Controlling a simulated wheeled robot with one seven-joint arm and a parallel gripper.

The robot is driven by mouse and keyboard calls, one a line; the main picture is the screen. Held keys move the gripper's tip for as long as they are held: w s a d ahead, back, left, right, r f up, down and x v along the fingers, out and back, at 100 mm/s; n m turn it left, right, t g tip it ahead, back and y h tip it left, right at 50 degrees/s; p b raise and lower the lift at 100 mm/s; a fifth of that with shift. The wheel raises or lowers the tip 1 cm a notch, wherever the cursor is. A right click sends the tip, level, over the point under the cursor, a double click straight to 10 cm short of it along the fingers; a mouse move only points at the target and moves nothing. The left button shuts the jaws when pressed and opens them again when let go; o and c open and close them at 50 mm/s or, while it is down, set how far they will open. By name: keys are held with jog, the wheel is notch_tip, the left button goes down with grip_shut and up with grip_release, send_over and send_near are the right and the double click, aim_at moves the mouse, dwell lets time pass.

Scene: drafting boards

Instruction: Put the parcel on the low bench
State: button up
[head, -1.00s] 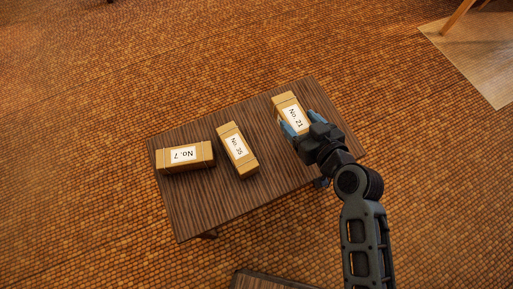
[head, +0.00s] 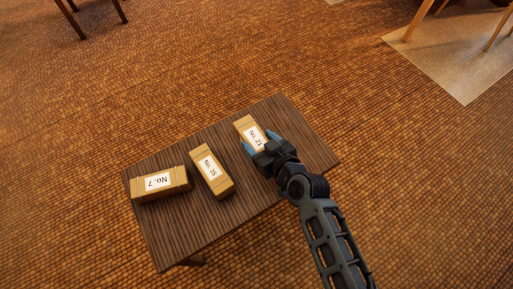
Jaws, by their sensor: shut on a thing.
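My gripper (head: 260,142) is shut on the tan parcel labelled No. 21 (head: 245,123), with a blue fingertip on each side of it. The gripper hides the parcel's near end. The parcel is over the back right part of a low dark wooden table (head: 205,225). I cannot tell whether it touches the top or is slightly above it. Two similar parcels lie on the table: No. 35 (head: 212,172) in the middle and No. 7 (head: 159,183) at the left. I cannot tell whether this table is the low bench; no other bench is clearly in view.
Wooden furniture legs (head: 72,20) stand at the top left. More wooden legs (head: 420,18) stand on a pale mat (head: 462,75) at the top right. The brown tiled floor (head: 400,190) around the table is mostly clear. The table's front right part is bare.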

jog(key=shift+w+a+f, duration=0.3)
jog(key=shift+a+f, duration=0.05)
jog(key=shift+a, duration=0.1)
jog(key=shift+f+b, duration=0.85)
jog(key=shift+f, duration=1.05)
jog(key=shift+f, duration=0.2)
jog(key=o, duration=1.4)
jog(key=shift+r, duration=0.2)
jog(key=p+v, duration=0.1)
jog(key=v, duration=1.1)
